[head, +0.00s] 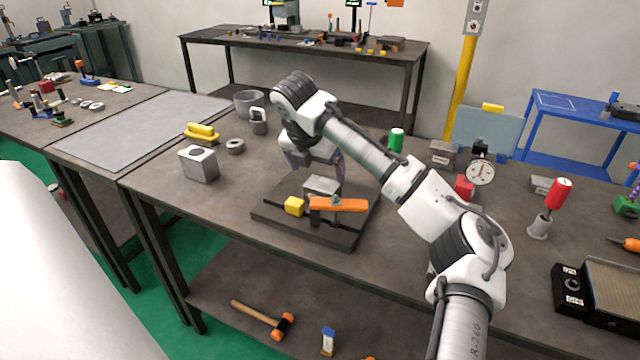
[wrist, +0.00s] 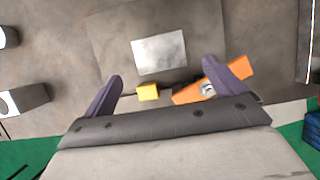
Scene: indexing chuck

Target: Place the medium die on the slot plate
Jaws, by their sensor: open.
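A dark, low base plate (head: 290,222) lies near the front edge of the workbench; it also shows in the wrist view (wrist: 105,35). A grey metal block (head: 322,185) sits on it, with a yellow block (head: 294,206) and an orange clamp bar (head: 338,204) in front. The wrist view shows the metal block (wrist: 160,53), yellow block (wrist: 148,92) and orange bar (wrist: 212,84). My gripper (head: 316,168) is open and empty above the plate, its purple fingers (wrist: 162,70) apart and nothing between them. I cannot tell which piece is the medium die.
A grey block with a round hole (head: 198,164), a ring (head: 235,146) and a yellow piece (head: 202,132) stand left of the plate. A green cylinder (head: 396,140), a dial gauge (head: 480,172) and a red-handled tool (head: 550,205) stand to the right.

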